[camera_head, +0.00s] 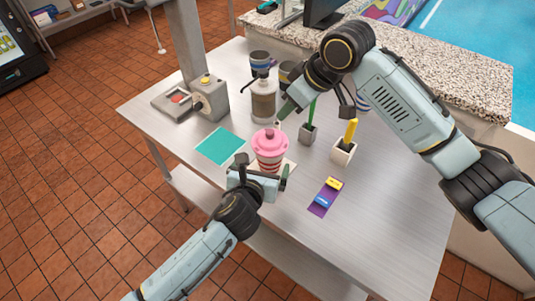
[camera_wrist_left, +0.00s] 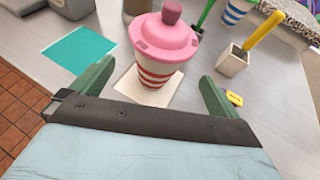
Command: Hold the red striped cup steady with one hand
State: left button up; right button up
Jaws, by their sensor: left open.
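The red striped cup (camera_head: 270,158) has red and white bands and a pink lid with a darker knob. It stands upright on a pale square mat on the steel table. My left gripper (camera_head: 263,171) is open at table side of the cup, its fingers pointing toward it. In the left wrist view the cup (camera_wrist_left: 155,73) stands ahead, between the lines of the two green fingers (camera_wrist_left: 157,78), apart from them. My right gripper (camera_head: 300,108) hangs over the table behind the cup, near a pump bottle; its jaw opening is unclear.
A teal mat (camera_head: 220,146) lies left of the cup. A pump bottle (camera_head: 263,103) stands behind it, and a grey machine (camera_head: 209,97) is at back left. A white holder with a yellow handle (camera_head: 343,152) and a purple mat (camera_head: 318,208) are right. The front right table is clear.

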aim_at(266, 158)
pick_arm(q)
jog(key=shift+x, duration=3.9)
jog(key=shift+r, duration=0.1)
jog(key=c, duration=1.2)
jog(key=shift+o, duration=0.2)
